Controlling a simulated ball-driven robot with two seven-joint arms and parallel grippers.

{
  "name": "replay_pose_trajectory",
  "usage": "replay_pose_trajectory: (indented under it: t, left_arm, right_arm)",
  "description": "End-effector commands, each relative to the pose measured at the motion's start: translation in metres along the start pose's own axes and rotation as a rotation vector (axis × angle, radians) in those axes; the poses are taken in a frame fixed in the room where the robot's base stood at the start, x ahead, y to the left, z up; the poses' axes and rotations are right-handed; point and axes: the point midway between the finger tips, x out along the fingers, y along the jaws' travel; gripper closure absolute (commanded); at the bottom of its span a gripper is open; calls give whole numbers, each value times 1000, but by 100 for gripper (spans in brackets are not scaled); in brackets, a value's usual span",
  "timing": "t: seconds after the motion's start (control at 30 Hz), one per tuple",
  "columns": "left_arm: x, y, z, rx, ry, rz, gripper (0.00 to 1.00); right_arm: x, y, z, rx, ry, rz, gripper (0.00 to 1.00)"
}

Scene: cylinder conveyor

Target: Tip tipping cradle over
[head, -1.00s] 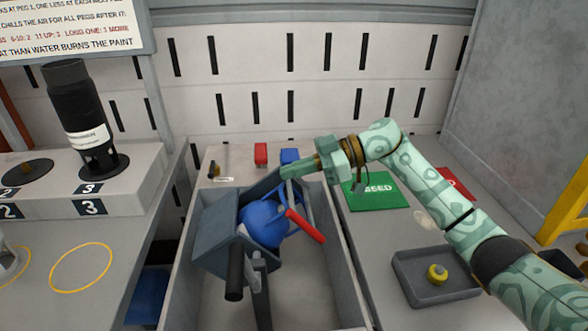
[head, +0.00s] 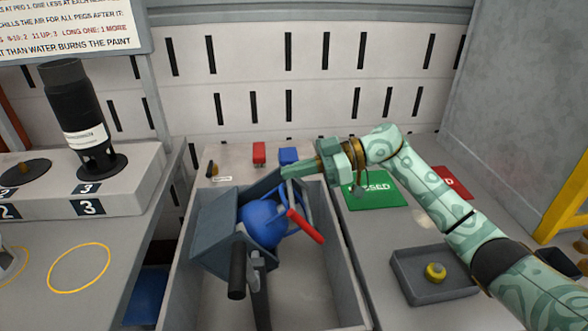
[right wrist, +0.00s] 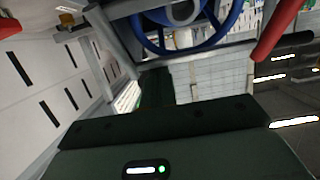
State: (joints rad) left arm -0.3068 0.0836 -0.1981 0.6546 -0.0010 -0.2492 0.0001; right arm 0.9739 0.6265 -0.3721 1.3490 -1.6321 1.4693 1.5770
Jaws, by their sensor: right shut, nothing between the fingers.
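The tipping cradle (head: 212,233) is a blue-grey box tilted in the grey trough, with a round blue body (head: 262,222) in it. A red handle (head: 305,226) sticks out at its right, and a black-gripped lever (head: 237,270) stands at the front. My right gripper (head: 287,172) is shut and empty at the cradle's upper right frame; I cannot tell whether it touches. In the right wrist view, a blue ring (right wrist: 190,40) and the red handle (right wrist: 278,30) show beyond the dark gripper. My left gripper is out of view.
The grey trough (head: 350,285) surrounds the cradle. A red block (head: 259,153) and a blue block (head: 289,155) sit behind it. At right are a green mat (head: 375,194) and a tray (head: 405,280) with a yellow piece. A black cylinder (head: 75,120) stands at left.

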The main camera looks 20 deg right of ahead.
Motion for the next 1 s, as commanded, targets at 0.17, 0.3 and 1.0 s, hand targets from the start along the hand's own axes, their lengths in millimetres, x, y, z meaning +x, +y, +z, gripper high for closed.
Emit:
replay_pose_trajectory:
  t: [0.17, 0.3, 1.0]
  left_arm:
    - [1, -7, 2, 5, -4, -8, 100]
    - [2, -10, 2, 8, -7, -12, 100]
    - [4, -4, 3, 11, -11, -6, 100]
  right_arm:
    - [-3, 0, 8, 6, 32, 1, 100]
    - [-7, 0, 15, 7, 81, 2, 100]
    - [-24, 0, 55, 5, 199, 1, 100]
